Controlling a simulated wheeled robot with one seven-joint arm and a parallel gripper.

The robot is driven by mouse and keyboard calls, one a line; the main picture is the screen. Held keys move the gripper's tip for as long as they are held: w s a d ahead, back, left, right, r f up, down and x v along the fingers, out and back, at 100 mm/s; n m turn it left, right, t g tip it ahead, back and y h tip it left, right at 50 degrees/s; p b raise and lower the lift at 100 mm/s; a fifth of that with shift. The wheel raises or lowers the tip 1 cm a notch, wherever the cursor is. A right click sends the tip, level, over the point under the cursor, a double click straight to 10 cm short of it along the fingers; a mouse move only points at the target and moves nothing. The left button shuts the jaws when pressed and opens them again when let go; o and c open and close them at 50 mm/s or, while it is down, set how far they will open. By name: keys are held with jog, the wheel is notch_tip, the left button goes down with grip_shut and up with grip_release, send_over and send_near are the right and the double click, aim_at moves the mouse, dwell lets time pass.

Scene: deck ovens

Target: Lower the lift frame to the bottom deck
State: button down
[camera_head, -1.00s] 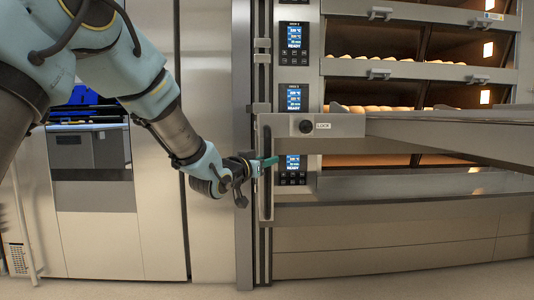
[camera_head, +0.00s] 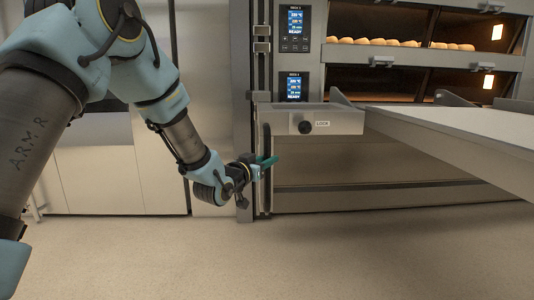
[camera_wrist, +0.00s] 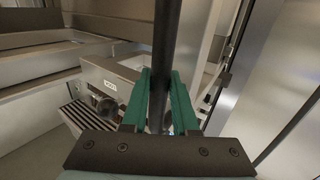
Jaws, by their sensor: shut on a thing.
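The lift frame (camera_head: 283,119) is a grey metal beam with a round black knob (camera_head: 304,127) beside a LOCK label. A flat loader table (camera_head: 460,130) reaches right from it. A dark upright bar (camera_head: 267,150) hangs at the frame's left end. My gripper (camera_head: 264,163), with green fingers, is at this bar. In the wrist view the green fingers (camera_wrist: 160,108) stand on both sides of the dark bar (camera_wrist: 167,40) and are shut on it. The frame stands in front of the lowest visible deck, its top edge near that deck's sill.
Deck ovens with lit control panels (camera_head: 293,87) rise behind the frame. Loaves (camera_head: 380,42) lie in an upper deck. A vertical rail (camera_head: 244,100) runs left of the bar. The floor (camera_head: 300,255) in front is clear.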

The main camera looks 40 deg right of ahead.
jog(key=shift+f, duration=0.15)
dwell(0.3)
jog(key=c, duration=1.1)
grip_release()
jog(key=o, duration=0.4)
jog(key=shift+f, duration=0.1)
jog(key=shift+a, duration=0.1)
jog(key=p+v, duration=0.2)
jog(key=v, duration=0.8)
jog(key=shift+s+a+f+p, duration=0.1)
jog(key=shift+a+p, duration=0.15)
jog(key=shift+p, duration=0.05)
